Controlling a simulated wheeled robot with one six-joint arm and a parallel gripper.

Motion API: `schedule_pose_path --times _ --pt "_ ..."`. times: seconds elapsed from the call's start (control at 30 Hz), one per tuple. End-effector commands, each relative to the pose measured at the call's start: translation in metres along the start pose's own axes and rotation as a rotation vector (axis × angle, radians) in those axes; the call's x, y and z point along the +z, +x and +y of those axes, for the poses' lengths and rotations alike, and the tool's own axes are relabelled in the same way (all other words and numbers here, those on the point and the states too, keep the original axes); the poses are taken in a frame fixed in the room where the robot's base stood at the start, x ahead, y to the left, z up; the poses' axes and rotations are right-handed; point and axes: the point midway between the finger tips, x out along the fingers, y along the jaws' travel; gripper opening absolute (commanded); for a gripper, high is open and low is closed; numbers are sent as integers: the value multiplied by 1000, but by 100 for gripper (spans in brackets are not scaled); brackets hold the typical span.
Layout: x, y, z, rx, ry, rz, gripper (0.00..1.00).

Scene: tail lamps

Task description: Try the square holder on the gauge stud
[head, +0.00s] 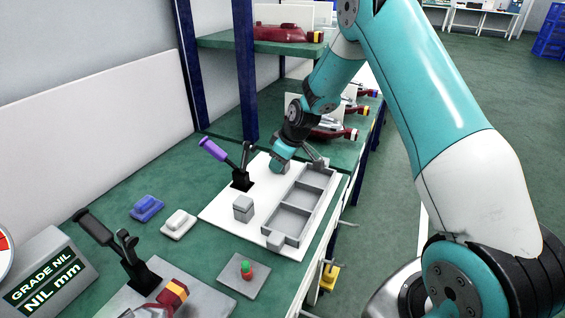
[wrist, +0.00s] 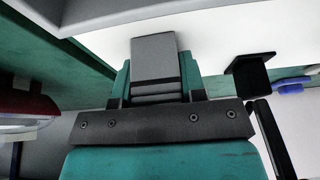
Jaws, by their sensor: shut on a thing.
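My gripper (head: 281,166) is low over the far part of a white board (head: 222,214) in the head view. In the wrist view my gripper (wrist: 156,82) has its two teal fingers shut on a grey square-sided block (wrist: 154,55), which looks like the square holder. In the head view the held block is mostly hidden by the gripper. Another grey square block (head: 243,208) stands on the board, nearer. I cannot tell which piece is the gauge stud.
A grey compartment tray (head: 290,227) lies right of my gripper. A purple-handled clamp (head: 213,149) stands left of it. A blue piece (head: 147,208) and a white piece (head: 179,223) lie left of the board. A red-and-green button plate (head: 243,277) and a dark-handled clamp (head: 97,228) are nearer.

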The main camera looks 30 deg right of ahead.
Motion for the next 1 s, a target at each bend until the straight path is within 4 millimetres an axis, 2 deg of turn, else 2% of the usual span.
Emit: schedule_pose_path --times 0.27,0.47,0.57,0.8,1.0 --pt "-1 -3 0 1 0 1 16" --pt "-9 -21 1 3 0 3 16" --pt "-18 -41 1 4 -2 4 16" --pt "-45 -107 1 5 -2 6 16" --pt "-64 -153 1 3 -2 4 16"
